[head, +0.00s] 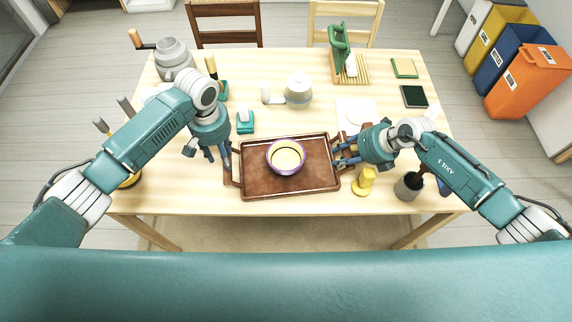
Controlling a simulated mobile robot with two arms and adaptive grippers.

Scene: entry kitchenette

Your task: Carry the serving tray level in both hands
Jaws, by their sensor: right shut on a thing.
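The brown serving tray (262,186) lies on the wooden table near its front edge, with a handle at each short end. A purple-rimmed bowl (285,170) with a yellowish inside stands on the tray near its middle. My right gripper (344,161) is shut on the tray's right handle, and its fingers hide most of that handle. My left gripper (209,155) is at the tray's left end, with its fingers spread apart beside the left handle. I cannot tell whether a finger touches that handle.
A yellow object (364,182) and a grey cup (408,187) stand right of the tray. A white teapot (299,90) and a teal item (245,122) stand behind it. Chairs stand behind the table.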

